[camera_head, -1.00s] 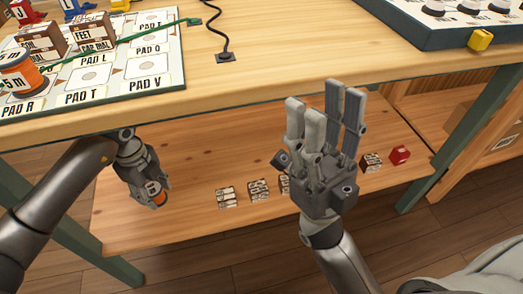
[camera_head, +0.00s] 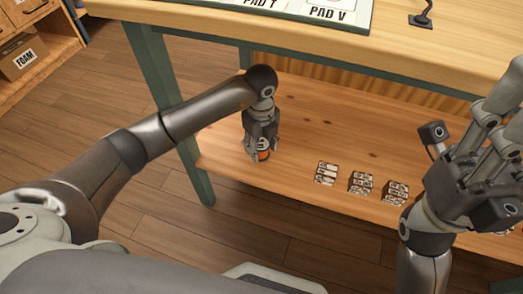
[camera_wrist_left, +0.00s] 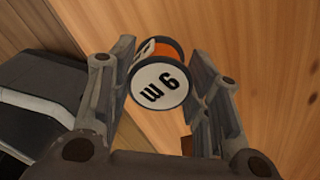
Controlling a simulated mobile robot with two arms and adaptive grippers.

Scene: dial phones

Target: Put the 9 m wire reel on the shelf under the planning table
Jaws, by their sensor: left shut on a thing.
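The 9 m wire reel (camera_wrist_left: 160,82) has a white end face marked "9 m" and orange wire. It sits between the fingertips of my left gripper (camera_wrist_left: 165,85) in the left wrist view. In the head view my left gripper (camera_head: 262,148) is shut on the reel (camera_head: 263,155), pointing down at the left part of the wooden shelf (camera_head: 300,130) under the planning table (camera_head: 440,45). I cannot tell whether the reel touches the shelf. My right gripper (camera_head: 490,125) is open and empty at the right, in front of the shelf.
Several small labelled blocks (camera_head: 361,183) stand in a row on the shelf, right of the reel. A green table leg (camera_head: 165,100) stands at the shelf's left end. The shelf behind the reel is bare. A box marked "FOAM" (camera_head: 22,62) is at far left.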

